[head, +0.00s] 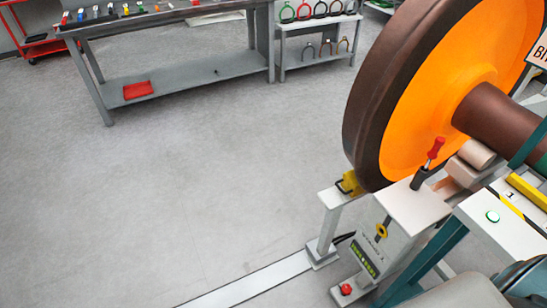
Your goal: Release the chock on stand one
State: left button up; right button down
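A white stand (405,205) with a small dark label and a yellow round mark on its front stands at the lower right, beside a large orange wheel (425,95) with a brown rim. A lever with a red grip (433,152) rises from a dark socket on the stand's top and leans slightly right. A yellow block (349,184) on a separate grey post touches or nearly touches the wheel's lower left rim; it may be the chock, but I cannot tell. The stand's number is too small to read surely. Neither of my grippers shows.
A red button (346,289) sits at the stand's foot. A pale floor strip (250,285) runs to the post. A white panel with a green button (493,216) is at the right. A grey workbench (190,85) and a rack (320,65) stand at the back. The floor left of the wheel is clear.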

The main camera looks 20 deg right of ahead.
aim_at(350, 183)
jog(key=i+j, duration=0.1)
jog(key=i, duration=0.4)
jog(key=i+j+z, duration=0.1)
jog(key=i, duration=0.45)
jog(key=i+j, duration=0.2)
jog(key=i, duration=0.3)
jog(key=i+z, duration=0.2)
jog(key=z, duration=0.2)
jog(key=i+z, duration=0.15)
jog(key=z, duration=0.3)
jog(key=i+j+z, duration=0.2)
jog(key=z, duration=0.2)
jog(key=i+j+z, duration=0.15)
jog(key=z, duration=0.25)
jog(key=i+j+z, duration=0.1)
jog(key=j+z, duration=0.15)
jog(key=z, duration=0.15)
jog(key=i+j+z, duration=0.15)
jog(key=z, duration=0.3)
jog(key=i+j+z, duration=0.15)
jog(key=j+z, duration=0.25)
jog(key=i+j+z, duration=0.1)
jog(key=z, duration=0.35)
jog(key=j, duration=0.1)
